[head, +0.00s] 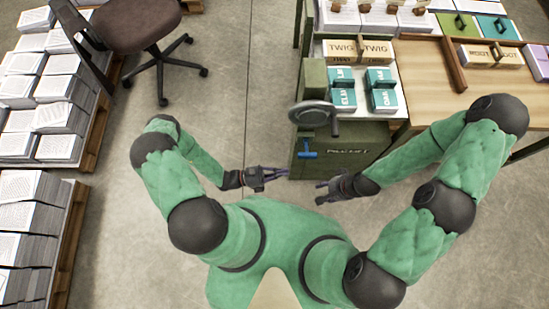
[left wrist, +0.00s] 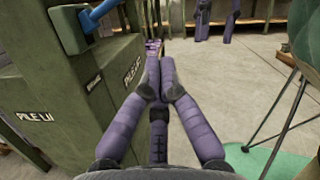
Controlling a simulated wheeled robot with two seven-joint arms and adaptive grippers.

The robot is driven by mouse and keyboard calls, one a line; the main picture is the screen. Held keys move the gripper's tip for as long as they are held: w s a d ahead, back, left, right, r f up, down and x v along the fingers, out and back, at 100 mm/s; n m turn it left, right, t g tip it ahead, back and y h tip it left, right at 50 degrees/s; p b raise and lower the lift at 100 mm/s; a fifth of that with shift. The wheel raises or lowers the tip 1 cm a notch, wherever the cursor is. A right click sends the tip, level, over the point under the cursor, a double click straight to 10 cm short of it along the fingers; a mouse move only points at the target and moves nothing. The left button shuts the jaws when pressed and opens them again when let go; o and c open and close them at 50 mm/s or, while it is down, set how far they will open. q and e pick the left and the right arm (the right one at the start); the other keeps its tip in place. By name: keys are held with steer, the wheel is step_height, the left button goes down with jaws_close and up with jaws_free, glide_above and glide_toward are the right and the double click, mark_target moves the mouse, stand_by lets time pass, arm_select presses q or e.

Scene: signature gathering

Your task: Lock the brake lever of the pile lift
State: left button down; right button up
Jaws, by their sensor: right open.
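The pile lift (head: 345,150) is a green cabinet at centre right in the head view; its lettered side (left wrist: 40,80) fills the left of the left wrist view. Its brake lever (head: 307,153) is a blue handle on the near left face, below a grey handwheel; it also shows at the top of the left wrist view (left wrist: 97,17). My left gripper (head: 286,172) is below and left of the lever, apart from it, with its purple fingers (left wrist: 160,68) together and nothing seen between them. My right gripper (head: 319,191) is open and empty, in front of the lift's lower edge.
The grey handwheel (head: 313,113) juts out above the lever. Teal paper packs (head: 382,88) lie on the lift top. A wooden table (head: 425,70) stands to its right. Pallets of paper (head: 55,130) and an office chair (head: 140,30) are at left. The floor (head: 235,100) between is clear.

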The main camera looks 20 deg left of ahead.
arm_select(q)
steer(key=shift+v, duration=1.5)
